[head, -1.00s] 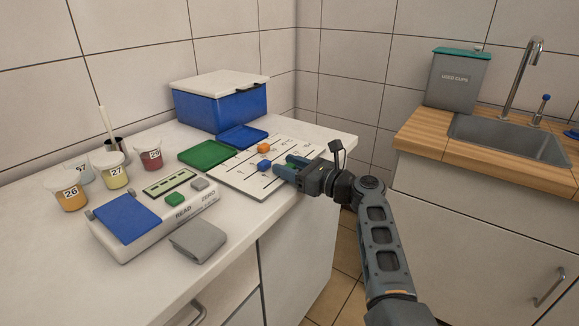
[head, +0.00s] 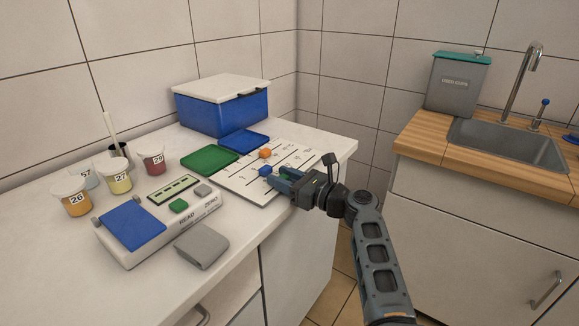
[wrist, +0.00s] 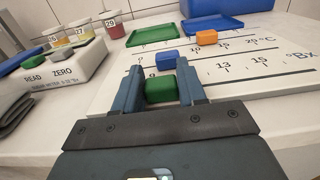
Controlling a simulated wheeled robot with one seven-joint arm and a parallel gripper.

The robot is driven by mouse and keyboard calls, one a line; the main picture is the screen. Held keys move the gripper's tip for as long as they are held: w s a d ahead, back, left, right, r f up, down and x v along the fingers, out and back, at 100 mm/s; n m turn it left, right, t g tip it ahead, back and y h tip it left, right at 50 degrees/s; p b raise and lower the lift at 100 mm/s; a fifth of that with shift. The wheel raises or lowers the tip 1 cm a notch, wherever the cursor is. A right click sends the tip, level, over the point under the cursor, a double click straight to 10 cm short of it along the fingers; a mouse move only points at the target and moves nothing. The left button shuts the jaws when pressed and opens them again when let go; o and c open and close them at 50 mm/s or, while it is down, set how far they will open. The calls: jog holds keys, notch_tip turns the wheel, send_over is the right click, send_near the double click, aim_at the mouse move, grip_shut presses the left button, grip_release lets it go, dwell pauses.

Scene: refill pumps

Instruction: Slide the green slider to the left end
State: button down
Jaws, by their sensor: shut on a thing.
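The green slider (wrist: 160,88) is a small block between my gripper's two fingers in the wrist view. It sits on the nearest slot of the white slider board (head: 250,191). My gripper (head: 284,180) is shut on it at the near right part of the board in the head view; the fingers mostly hide the slider there. The slot's left end is hidden behind the gripper in the wrist view. A blue slider (wrist: 167,58) sits on the middle slot just beyond the fingers, and an orange slider (wrist: 205,38) sits on the far slot.
A green tray (head: 209,160) and a blue tray (head: 243,140) lie behind the board. A white meter with a blue lid (head: 132,226) and a grey cloth (head: 201,246) lie left of it. Several labelled cups, including cup 27 (head: 116,178), stand farther left. The counter edge is close by.

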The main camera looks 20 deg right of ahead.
aim_at(274, 193)
jog(key=s+a, duration=0.1)
jog(key=a+p, duration=0.1)
jog(key=shift+s+a+r, duration=0.15)
jog(key=shift+s+a, duration=0.2)
jog(key=shift+s, duration=0.05)
jog(key=shift+s+a+f+p, duration=0.2)
jog(key=shift+s+a+p, duration=0.15)
jog(key=shift+a, duration=0.15)
jog(key=c, duration=0.7)
grip_release()
jog(key=shift+c, duration=0.2)
jog(key=shift+s+d, duration=0.2)
jog(key=v, duration=0.7)
jog(key=shift+s, duration=0.15)
